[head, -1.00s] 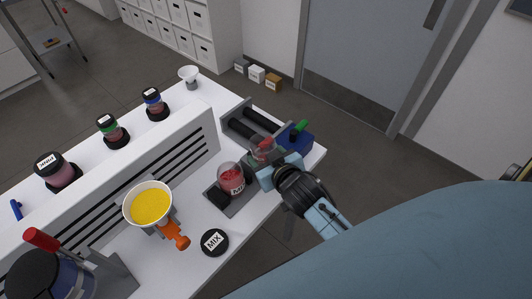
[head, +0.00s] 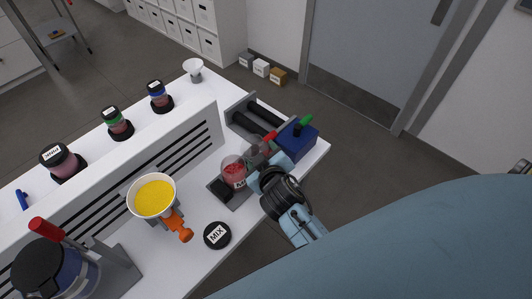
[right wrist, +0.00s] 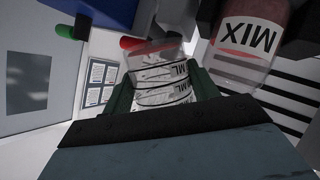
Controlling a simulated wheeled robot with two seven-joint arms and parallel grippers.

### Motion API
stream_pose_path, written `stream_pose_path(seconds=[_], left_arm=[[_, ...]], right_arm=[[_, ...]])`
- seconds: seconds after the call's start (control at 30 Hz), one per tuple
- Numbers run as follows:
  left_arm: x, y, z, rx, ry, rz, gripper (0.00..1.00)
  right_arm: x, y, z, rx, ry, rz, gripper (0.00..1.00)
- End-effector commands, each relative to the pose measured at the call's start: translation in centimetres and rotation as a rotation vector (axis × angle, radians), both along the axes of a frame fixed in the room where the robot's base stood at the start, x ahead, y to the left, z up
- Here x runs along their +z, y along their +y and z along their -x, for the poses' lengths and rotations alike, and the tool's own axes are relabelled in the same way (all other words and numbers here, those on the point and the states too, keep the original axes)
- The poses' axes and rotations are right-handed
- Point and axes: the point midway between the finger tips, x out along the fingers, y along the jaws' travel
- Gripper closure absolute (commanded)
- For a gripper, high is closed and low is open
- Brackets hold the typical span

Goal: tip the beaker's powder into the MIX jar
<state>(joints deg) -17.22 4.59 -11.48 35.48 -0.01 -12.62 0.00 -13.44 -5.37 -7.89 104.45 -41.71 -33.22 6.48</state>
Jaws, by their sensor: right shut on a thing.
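The MIX jar (head: 232,174) is clear, open and holds red powder; it stands on a dark plate near the bench's right end. In the right wrist view the jar (right wrist: 247,42) is at the upper right, label inverted. My right gripper (head: 258,160) is shut on the clear beaker (right wrist: 165,85), whose measuring marks show between the fingers. In the head view the beaker is mostly hidden, close beside the jar on its right. Its tilt and any powder left inside are hard to tell. The black MIX lid (head: 217,235) lies on the bench. My left gripper is not seen.
Several lidded jars stand behind the white slotted panel (head: 180,155). A blue box (head: 298,141) and a dark rack (head: 238,104) are right of the jar. The bench's right edge is close.

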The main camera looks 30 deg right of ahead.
Motion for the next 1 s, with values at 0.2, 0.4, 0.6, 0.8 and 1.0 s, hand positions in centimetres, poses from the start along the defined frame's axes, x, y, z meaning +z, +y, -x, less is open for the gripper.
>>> stream_pose_path(seconds=[0.2,0.4,0.6,0.8,1.0], left_arm=[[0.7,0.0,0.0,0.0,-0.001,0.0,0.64],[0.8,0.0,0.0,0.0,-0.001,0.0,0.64],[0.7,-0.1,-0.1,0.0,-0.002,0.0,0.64],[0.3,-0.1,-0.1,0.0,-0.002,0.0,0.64],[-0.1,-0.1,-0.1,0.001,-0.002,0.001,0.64]], right_arm=[[1.1,0.4,-0.1,-0.001,0.037,0.179,0.64],[2.0,0.2,-0.1,0.001,0.073,0.349,0.64],[3.0,0.1,-0.1,0.0,0.108,0.519,0.64],[3.9,0.3,-0.1,0.001,0.144,0.689,0.64],[4.8,0.6,-0.2,0.0,0.179,0.856,0.64]])
